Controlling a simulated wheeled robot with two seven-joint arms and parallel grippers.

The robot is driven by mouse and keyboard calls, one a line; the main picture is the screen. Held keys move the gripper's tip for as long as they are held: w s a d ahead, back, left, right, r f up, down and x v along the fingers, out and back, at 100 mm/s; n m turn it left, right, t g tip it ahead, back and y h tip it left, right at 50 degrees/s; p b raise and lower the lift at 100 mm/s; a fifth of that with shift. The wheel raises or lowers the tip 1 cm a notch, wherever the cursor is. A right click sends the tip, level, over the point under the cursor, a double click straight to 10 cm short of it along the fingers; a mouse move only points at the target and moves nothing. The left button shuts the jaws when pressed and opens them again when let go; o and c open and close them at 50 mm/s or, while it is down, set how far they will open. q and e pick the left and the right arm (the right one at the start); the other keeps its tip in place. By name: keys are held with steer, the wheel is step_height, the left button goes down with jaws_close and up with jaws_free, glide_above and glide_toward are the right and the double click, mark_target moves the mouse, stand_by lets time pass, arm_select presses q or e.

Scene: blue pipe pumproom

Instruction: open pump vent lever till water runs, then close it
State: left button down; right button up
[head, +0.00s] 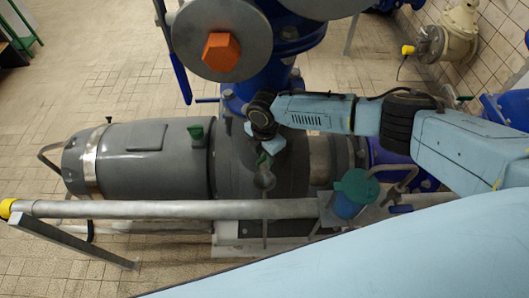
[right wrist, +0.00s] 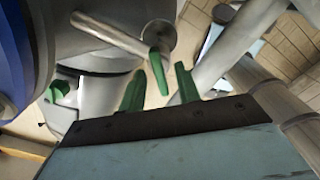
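The grey pump (head: 235,150) lies across the middle of the head view. A small grey vent fitting with a rounded head (head: 264,178) stands on it, with a thin rod reaching down in the picture. My right gripper (head: 271,147) is just above this fitting. In the right wrist view, its two green fingers (right wrist: 160,88) stand apart. A metal rod (right wrist: 112,36) ends near them beside a round grey disc (right wrist: 161,34). A narrow green piece (right wrist: 158,74) shows between the fingertips; I cannot tell whether it is the lever's end or whether anything touches it. No water shows. My left gripper is out of view.
A grey rail (head: 150,209) with a yellow end runs in front of the pump. A teal-capped fitting (head: 356,192) stands to the right. Blue pipework with a large grey flange (head: 222,38) rises behind. Tiled floor (head: 110,80) is clear at the back left.

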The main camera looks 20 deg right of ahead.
jaws_close()
steer(key=m+p, duration=0.2)
steer(key=m, duration=0.2)
steer(key=shift+r+p, duration=0.15)
steer(key=shift+p, duration=0.25)
steer(key=shift+m+p, duration=1.1)
steer(key=shift+m, duration=1.1)
jaws_free()
